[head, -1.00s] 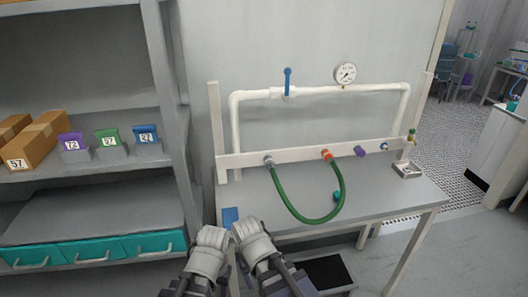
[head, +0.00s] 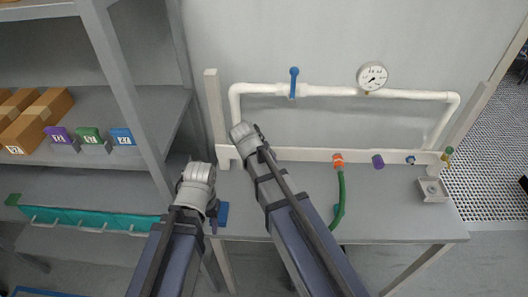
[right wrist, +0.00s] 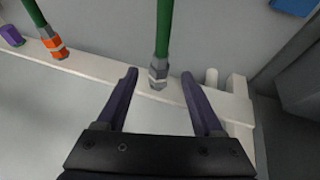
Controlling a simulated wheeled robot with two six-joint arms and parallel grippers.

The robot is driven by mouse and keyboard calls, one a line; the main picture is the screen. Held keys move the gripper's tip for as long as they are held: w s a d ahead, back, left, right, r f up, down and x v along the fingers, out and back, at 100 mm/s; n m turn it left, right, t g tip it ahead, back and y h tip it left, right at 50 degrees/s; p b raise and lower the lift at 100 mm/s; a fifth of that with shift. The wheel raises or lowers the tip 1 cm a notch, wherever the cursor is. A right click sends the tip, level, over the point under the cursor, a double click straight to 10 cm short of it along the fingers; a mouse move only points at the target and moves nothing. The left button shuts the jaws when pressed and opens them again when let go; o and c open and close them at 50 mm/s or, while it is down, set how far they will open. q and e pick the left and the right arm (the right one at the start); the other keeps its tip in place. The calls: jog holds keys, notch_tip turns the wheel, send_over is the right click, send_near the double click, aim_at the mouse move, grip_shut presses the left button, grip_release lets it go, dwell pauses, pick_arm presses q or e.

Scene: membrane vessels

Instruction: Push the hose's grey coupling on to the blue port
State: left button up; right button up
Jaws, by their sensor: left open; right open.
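The green hose (head: 341,200) hangs from the white rail. Its orange end (head: 338,160) is at the rail's middle. My right arm hides its grey coupling in the head view; the right wrist view shows the grey coupling (right wrist: 158,74) at the rail, between my right gripper's spread fingers, with no grip on it. The right gripper (head: 243,130) is open at the rail's left part. The small blue port (head: 410,160) is on the rail's right part, beyond the purple port (head: 378,161), with nothing on it. My left gripper (head: 199,170) is open and empty left of the table.
A white pipe with a blue-handled valve (head: 294,82) and a gauge (head: 372,77) runs above the rail. A metal tray (head: 433,190) sits at the table's right end. Shelves stand at left.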

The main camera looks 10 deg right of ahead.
jog(key=b+x, duration=0.7)
jog(key=shift+f, duration=0.35)
grip_shut()
dwell(0.5)
dwell(0.6)
